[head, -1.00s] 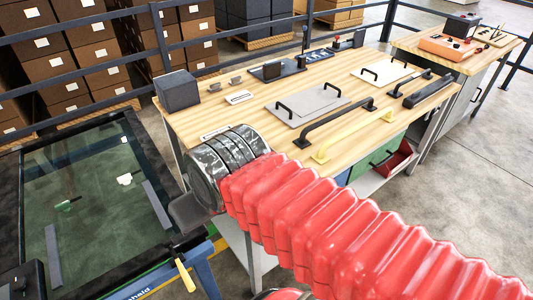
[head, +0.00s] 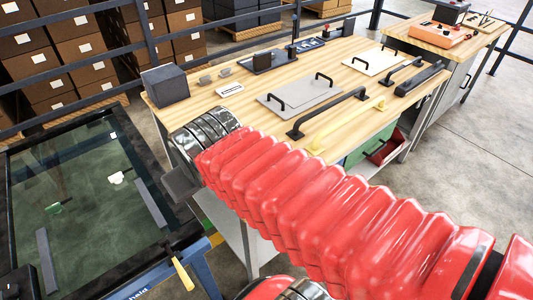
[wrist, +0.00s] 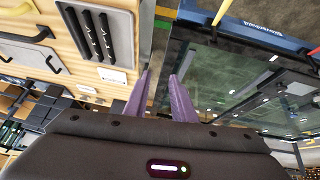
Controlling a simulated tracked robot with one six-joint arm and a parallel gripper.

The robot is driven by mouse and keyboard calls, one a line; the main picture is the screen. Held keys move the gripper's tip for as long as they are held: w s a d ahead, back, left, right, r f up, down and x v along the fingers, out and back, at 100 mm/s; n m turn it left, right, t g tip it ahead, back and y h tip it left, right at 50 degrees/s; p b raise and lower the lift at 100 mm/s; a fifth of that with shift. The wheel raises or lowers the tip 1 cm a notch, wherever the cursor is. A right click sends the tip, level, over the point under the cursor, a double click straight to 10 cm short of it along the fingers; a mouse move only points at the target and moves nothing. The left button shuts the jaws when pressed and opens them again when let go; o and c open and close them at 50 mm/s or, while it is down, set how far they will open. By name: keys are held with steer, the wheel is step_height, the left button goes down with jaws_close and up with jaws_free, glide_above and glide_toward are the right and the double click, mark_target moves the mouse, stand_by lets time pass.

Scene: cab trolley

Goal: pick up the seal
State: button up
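No thing is clearly recognisable as the seal. Two thin grey strips lie on the dark glass panel; one is near its right edge (head: 150,203), the other near its front left (head: 46,260). My gripper shows in the wrist view (wrist: 160,73) with its two purple fingers apart and nothing visible between them. It is over the gap between the wooden bench and the framed panel. In the head view, only its dark housing (head: 181,183) shows at the bench's left end; the fingers are hidden.
The wooden bench (head: 222,112) carries a dark block (head: 166,86), a grey plate with handles (head: 299,98) and several bars. The framed glass panel (head: 95,225) lies at the left. A yellow handle (head: 183,274) sticks up at its front. Railings stand behind.

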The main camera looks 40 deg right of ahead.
steer(key=w+d+f+t+h, duration=0.1)
steer(key=w+d+f, duration=0.15)
steer(key=d, duration=0.65)
steer(key=w+d+f+t+h, duration=0.15)
steer(key=w+d, duration=0.25)
steer(key=d, duration=0.4)
steer(key=w+d+f+h, duration=0.2)
steer(key=w+d, duration=0.1)
steer(key=d, duration=0.6)
steer(key=s+d+f+t+y, duration=0.1)
steer(key=s+d+f, duration=0.1)
steer(key=f, duration=0.2)
steer(key=s+d+f+t+y, duration=0.1)
steer(key=s+d+f, duration=0.1)
steer(key=f, duration=0.3)
steer(key=s+d+f+t+y, duration=0.2)
steer(key=d+f, duration=0.1)
steer(key=f, duration=0.1)
steer(key=shift+s+d+f, duration=0.2)
steer(key=shift+d+f, duration=0.1)
steer(key=shift+d, duration=0.05)
steer(key=shift+s+a+f+t+y, duration=0.15)
steer(key=shift+s+f+t+y, duration=0.1)
steer(key=shift+s, duration=0.15)
steer(key=shift+r, duration=0.1)
steer(key=shift+x, duration=4.3)
